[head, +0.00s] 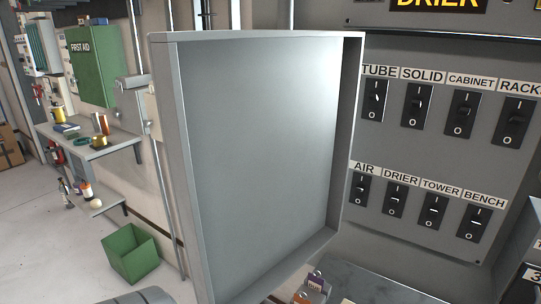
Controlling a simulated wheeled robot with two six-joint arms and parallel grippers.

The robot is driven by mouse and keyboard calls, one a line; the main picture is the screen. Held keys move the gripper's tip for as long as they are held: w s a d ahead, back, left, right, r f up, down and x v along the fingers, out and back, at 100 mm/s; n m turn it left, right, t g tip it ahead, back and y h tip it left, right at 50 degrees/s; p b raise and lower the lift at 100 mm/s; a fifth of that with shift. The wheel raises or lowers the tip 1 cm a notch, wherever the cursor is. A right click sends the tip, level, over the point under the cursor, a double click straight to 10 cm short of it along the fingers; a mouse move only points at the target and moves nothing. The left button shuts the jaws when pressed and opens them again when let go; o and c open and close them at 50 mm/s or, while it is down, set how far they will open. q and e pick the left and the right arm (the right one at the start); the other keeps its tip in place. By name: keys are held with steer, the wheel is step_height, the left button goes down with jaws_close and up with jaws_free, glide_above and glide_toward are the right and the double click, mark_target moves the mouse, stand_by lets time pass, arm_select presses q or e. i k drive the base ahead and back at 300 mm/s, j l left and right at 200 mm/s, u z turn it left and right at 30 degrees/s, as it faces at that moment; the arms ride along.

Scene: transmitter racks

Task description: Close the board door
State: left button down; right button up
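The board door (262,140) is a grey metal panel with a raised rim, and its inner face shows in the middle of the head view. It stands open, swung out from the switch board (417,147) on the right. The board carries two rows of black rocker switches with labels such as TUBE, SOLID, AIR and BENCH, and these are uncovered. Neither of my grippers is in view.
A green first aid box (93,66) hangs on the left wall above a shelf (95,146) with cans and small items. A green bin (131,252) stands on the floor (50,255) left of the door. Small objects (313,286) lie low, below the door.

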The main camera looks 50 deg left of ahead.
mark_target(257, 126)
steer(key=j, duration=0.45)
steer(key=k+j+z, duration=0.15)
steer(key=j, duration=0.7)
steer(key=k+j+z, duration=0.1)
steer(key=j, duration=0.35)
steer(key=k+j+z, duration=0.1)
steer(key=j, duration=0.3)
steer(key=k+j, duration=0.1)
steer(key=j, duration=0.35)
